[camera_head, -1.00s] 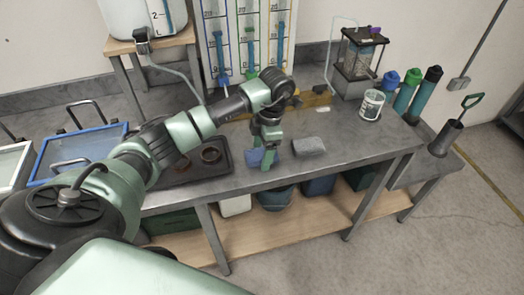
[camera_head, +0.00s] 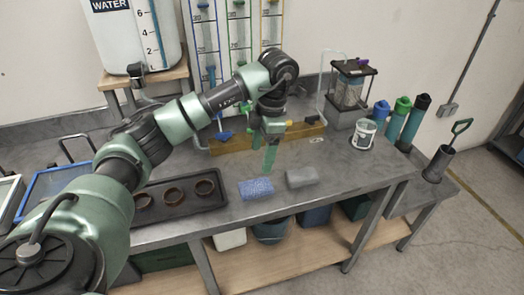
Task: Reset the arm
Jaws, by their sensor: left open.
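My left arm comes in from the left and reaches over the metal bench (camera_head: 340,195). My left gripper (camera_head: 270,158) points down above the bench, its green fingers open with nothing seen between them. A blue speckled sponge (camera_head: 257,189) lies on the bench just below and in front of the gripper, apart from it. A grey block (camera_head: 301,177) lies to the right of the sponge. My right gripper is not in view.
A dark tray (camera_head: 178,205) with brown rings sits left of the sponge. A wooden stand with measuring tubes (camera_head: 230,143) is behind the gripper. A white cup (camera_head: 364,135) and several bottles (camera_head: 411,122) stand right. A water tank (camera_head: 135,35) is at the back left. Open bench lies right of the grey block.

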